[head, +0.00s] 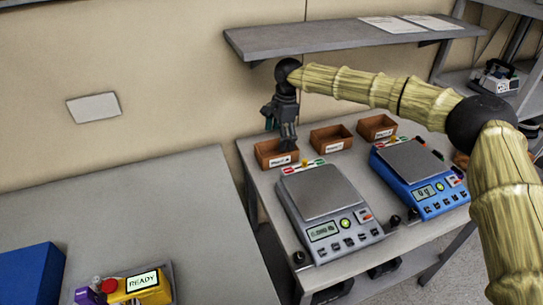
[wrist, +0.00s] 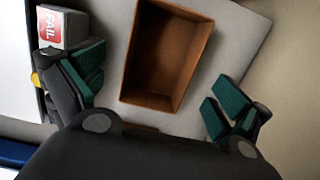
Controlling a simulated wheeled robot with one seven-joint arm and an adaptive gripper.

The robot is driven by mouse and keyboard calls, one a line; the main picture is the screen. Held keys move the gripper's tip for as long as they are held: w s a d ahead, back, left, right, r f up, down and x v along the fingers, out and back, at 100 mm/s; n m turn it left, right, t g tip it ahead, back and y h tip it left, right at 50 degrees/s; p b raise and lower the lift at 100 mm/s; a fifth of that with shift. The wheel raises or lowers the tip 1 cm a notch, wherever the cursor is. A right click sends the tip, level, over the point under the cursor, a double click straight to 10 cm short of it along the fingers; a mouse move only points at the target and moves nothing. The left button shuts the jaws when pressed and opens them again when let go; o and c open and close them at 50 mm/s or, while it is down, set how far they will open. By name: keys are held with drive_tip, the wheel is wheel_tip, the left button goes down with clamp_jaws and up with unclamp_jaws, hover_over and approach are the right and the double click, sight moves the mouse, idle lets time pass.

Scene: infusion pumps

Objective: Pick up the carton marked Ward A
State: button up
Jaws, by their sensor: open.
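Three small brown open cartons stand in a row along the back of the scale table: a left one (head: 268,158), a middle one (head: 331,145) and a right one (head: 377,133). Each has a white front label, too small to read surely, so I cannot confirm which says Ward A. My gripper (head: 286,143) points down at the left carton. In the wrist view that carton (wrist: 188,62) looks empty and lies between the spread green-padded fingers of my gripper (wrist: 155,92). The fingers are open, with a gap on each side. The carton's label is hidden there.
A grey scale (head: 328,215) and a blue scale (head: 422,180) stand in front of the cartons. A block marked FAIL (wrist: 50,28) is close to one finger. A grey shelf (head: 330,38) overhangs behind. A yellow device reading READY (head: 140,287) sits on the left table (head: 130,200).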

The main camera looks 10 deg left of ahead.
sight(277, 152)
drive_tip(key=shift+s+a+f+p, duration=0.1)
drive_tip(key=shift+f+p, duration=0.15)
drive_tip(key=shift+f, duration=0.8)
drive_tip(key=shift+a+f+p, duration=0.15)
drive_tip(key=shift+f+p, duration=0.1)
drive_tip(key=shift+f, duration=0.75)
drive_tip(key=shift+s+a+f+p, duration=0.1)
drive_tip(key=shift+f+p, duration=0.15)
drive_tip(key=shift+f, duration=0.8)
drive_tip(key=c, duration=1)
